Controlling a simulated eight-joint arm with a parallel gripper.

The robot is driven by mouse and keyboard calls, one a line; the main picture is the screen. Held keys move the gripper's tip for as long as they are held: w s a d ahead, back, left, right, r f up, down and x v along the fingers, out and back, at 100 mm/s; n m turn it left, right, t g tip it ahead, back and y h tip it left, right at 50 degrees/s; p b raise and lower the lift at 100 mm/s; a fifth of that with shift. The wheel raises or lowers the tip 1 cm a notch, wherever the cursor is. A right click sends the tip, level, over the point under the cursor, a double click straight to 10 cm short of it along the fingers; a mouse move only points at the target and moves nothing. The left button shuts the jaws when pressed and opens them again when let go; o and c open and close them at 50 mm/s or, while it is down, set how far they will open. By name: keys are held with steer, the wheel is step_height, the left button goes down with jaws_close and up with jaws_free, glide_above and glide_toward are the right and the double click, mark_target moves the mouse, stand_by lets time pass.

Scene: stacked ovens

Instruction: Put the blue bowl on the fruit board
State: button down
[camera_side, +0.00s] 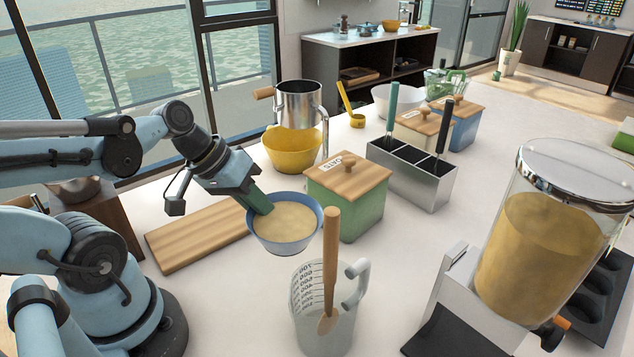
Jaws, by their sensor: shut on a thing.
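The blue bowl (285,245) is held at its left rim by my gripper (259,200). The bowl is roughly level and filled with something smooth and tan. My gripper's green fingers are shut on the rim. A plain wooden board (193,238), which looks like the fruit board, lies on the white counter to the left of the bowl, with nothing on it that I can see. The bowl is beside the board's right end, and I cannot tell how high it is above the counter. The board's far right part is partly hidden behind my gripper and bowl.
A green box with a wooden lid (348,190) stands close right of the bowl. A measuring jug (350,305) with a wooden spoon is in front. A yellow bowl (293,152) and metal sifter (298,105) stand behind. A dispenser (535,250) fills the right side.

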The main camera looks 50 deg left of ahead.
steer(key=n, duration=0.1)
steer(key=s+n+y, duration=0.1)
steer(key=n, duration=0.1)
steer(key=shift+d+t+y, duration=0.3)
steer(key=shift+d, duration=0.05)
steer(key=shift+w+n+y, duration=0.15)
steer(key=shift+n+y, duration=0.25)
steer(key=shift+n, duration=0.3)
steer(key=shift+d+n+y, duration=0.25)
steer(key=shift+n+y, duration=0.35)
steer(key=shift+n, duration=0.5)
steer(key=n+y, duration=0.1)
steer(key=s+n+y, duration=0.1)
steer(key=n, duration=0.1)
steer(key=shift+s+d+r+n, duration=0.15)
steer(key=shift+s+n, duration=0.05)
steer(key=shift+n, duration=0.1)
steer(key=s+n+g+y, duration=0.2)
steer(key=n, duration=0.2)
steer(key=n+g+y, duration=0.2)
steer(key=n+g, duration=0.2)
steer(key=n, duration=0.5)
glide_above(215, 236)
step_height(215, 236, down, 3)
steer(key=shift+s+f, duration=0.1)
steer(key=shift+f, duration=2)
